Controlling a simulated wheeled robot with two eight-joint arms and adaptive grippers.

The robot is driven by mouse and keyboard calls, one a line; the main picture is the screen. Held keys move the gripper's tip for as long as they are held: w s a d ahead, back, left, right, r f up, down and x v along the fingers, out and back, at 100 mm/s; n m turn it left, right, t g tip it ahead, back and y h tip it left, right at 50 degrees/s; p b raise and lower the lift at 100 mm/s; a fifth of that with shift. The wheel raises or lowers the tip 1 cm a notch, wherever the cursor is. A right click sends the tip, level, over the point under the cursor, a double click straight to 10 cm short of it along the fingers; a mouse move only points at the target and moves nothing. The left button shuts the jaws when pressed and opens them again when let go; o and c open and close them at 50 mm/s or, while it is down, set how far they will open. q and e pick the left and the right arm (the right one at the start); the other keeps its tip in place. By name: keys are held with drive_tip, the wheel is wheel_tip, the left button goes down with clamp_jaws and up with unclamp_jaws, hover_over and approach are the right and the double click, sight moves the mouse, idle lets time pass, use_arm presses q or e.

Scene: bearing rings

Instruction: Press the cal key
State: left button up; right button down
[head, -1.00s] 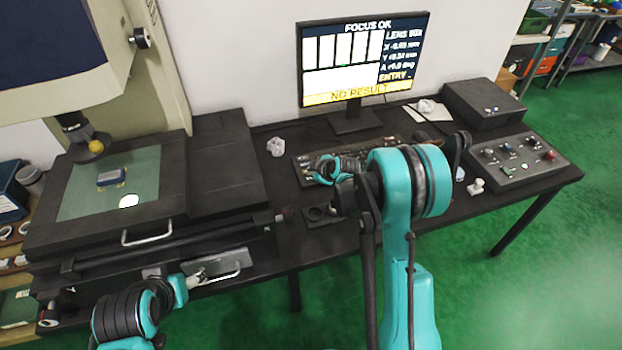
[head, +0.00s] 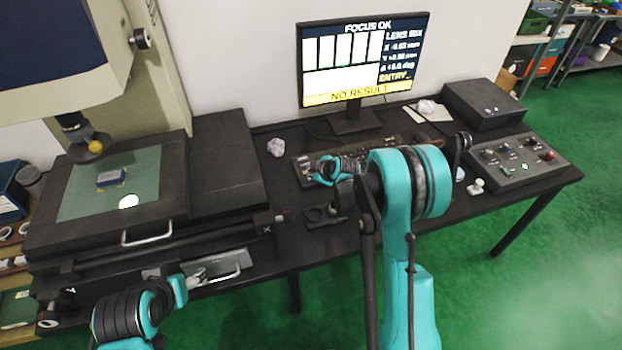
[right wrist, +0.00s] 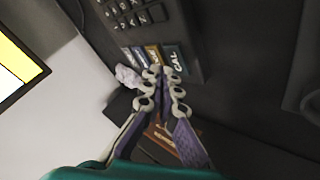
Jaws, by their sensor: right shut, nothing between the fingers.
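The cal key (right wrist: 175,60), blue-grey and lettered CAL, shows in the right wrist view at the end of a short row of coloured keys on the black keyboard (right wrist: 150,35). My right gripper (right wrist: 161,72) is shut and empty, its fingertips at the near edge of that row, just beside the cal key. I cannot tell whether they touch it.
The monitor (head: 350,68) behind the keyboard reads FOCUS OK, ENTRY and NO RESULT. A crumpled white piece (head: 276,147) lies left of the keyboard. The measuring stage (head: 190,210) stands at left, a control box with knobs (head: 515,160) at right.

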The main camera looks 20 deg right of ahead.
drive_tip(key=shift+f+b, duration=0.45)
drive_tip(key=shift+f, duration=0.3)
idle(0.5)
drive_tip(key=shift+r, duration=0.1)
drive_tip(key=shift+r+p, duration=0.45)
drive_tip(key=shift+r, duration=0.2)
drive_tip(key=shift+r, duration=0.1)
drive_tip(key=shift+r+p, duration=1.65)
drive_tip(key=shift+r, duration=0.8)
